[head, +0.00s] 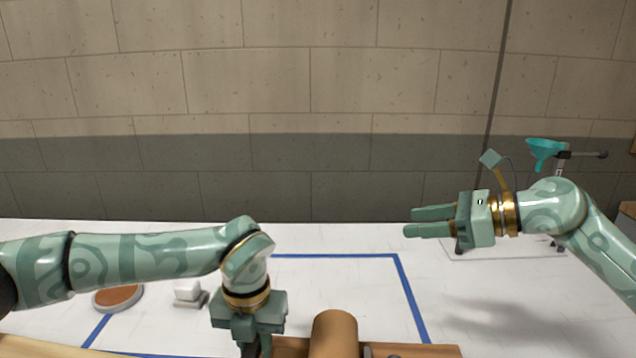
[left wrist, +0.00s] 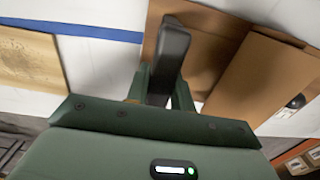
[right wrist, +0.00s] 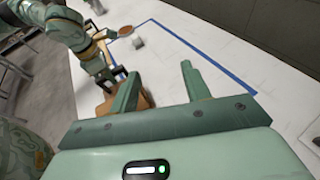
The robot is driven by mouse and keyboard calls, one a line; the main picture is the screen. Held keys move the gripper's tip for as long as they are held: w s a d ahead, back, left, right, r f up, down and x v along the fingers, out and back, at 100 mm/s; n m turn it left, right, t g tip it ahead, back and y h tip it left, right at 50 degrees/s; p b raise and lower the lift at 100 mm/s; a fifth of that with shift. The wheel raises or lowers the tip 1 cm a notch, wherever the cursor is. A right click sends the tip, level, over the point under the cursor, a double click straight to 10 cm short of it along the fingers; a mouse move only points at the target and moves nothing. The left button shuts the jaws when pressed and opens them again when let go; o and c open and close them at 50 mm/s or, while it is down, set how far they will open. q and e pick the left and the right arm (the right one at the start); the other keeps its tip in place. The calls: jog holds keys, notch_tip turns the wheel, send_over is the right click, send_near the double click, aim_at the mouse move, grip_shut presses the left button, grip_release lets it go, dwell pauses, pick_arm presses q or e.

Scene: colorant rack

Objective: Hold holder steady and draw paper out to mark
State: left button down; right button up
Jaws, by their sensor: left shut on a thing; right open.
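The holder (head: 410,350) is a brown wooden base at the bottom of the head view, cut off by the frame. A brown paper roll (head: 334,335) lies on it, end up in the picture. My left gripper (head: 250,345) points down at the holder's left end, left of the roll, shut on the holder; its fingertips are largely hidden. In the left wrist view a dark upright part (left wrist: 170,60) stands at the jaws over brown surfaces. My right gripper (head: 428,222) is open and empty, raised to the right, away from the roll. I cannot make out the mark.
Blue tape (head: 408,290) outlines an area on the white table (head: 350,238). A round brown-topped disc (head: 118,298) and a white block (head: 187,290) lie at left. A light board (head: 45,349) is at front left. The table behind the roll is clear.

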jog(key=s+a+f+n+g+h, duration=0.2)
jog(key=s+f+n+g+h, duration=0.35)
jog(key=s+f+h, duration=0.45)
jog(key=shift+m+g+y, duration=0.35)
jog(key=shift+m+y, duration=0.1)
jog(key=shift+y, duration=0.05)
jog(key=x, duration=0.7)
jog(key=s+x, duration=0.1)
jog(key=x, duration=0.3)
jog(key=shift+f, duration=0.3)
jog(key=c, duration=1)
